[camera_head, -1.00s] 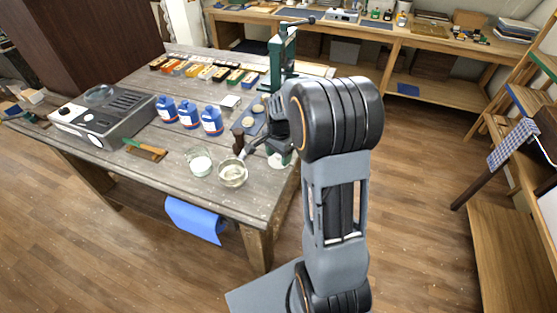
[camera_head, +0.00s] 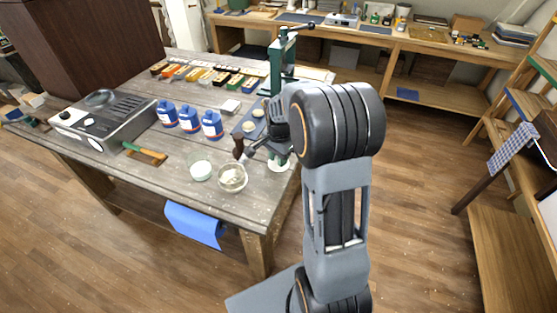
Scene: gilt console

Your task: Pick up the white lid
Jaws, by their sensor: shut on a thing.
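My gripper (camera_head: 247,155) is at the right end of the wooden table, reaching down and left from my wrist. It is shut, with a small pale piece at its tips that I take to be the white lid, though its outline is too small and hidden to make out. The tips are close to the rim of a glass bowl (camera_head: 232,180) with pale contents. My arm covers part of this area. A second glass jar (camera_head: 200,172) with white contents stands just left of the bowl.
The table's front middle is clear.

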